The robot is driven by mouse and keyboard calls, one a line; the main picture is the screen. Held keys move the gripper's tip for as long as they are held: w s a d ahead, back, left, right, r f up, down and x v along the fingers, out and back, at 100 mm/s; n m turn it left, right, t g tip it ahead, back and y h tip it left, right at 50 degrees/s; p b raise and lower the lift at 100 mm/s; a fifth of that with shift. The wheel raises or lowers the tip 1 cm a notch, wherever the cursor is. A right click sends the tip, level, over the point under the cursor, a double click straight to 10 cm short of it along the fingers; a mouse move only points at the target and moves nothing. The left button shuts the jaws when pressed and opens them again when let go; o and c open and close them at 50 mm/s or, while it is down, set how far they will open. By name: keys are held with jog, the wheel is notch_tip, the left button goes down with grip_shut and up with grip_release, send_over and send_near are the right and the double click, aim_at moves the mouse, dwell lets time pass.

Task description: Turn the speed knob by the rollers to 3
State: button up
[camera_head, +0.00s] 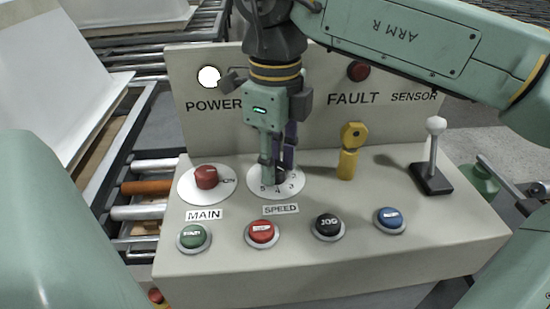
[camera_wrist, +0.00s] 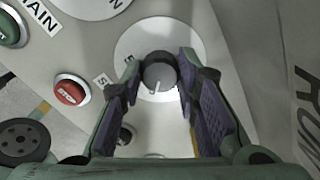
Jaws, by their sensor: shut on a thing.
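The speed knob (camera_wrist: 158,72) is a dark round knob with a white pointer line, at the middle of a white dial (camera_wrist: 142,38). In the head view, the dial (camera_head: 262,191) sits behind the SPEED label, with 5, 4, 3 and 2 showing along its front and right edge. My gripper (camera_head: 277,172) points down over the dial. In the wrist view, its two fingers (camera_wrist: 159,66) are shut on the knob from both sides. The pointer line runs toward the bottom of the wrist view. I cannot read which number it meets. The knob is mostly hidden in the head view.
A red main switch (camera_head: 206,177) stands left of the dial and a yellow key (camera_head: 349,152) to the right. Several push buttons line the front, including a red one (camera_head: 262,232) and black JOG (camera_head: 327,225). A lever (camera_head: 433,155) stands far right. Rollers (camera_head: 140,212) lie left.

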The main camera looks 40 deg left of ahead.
jog(key=o, duration=1.2)
jog(key=shift+c, duration=0.2)
notch_tip(320, 180, up, 8)
jog(key=shift+f, duration=0.25)
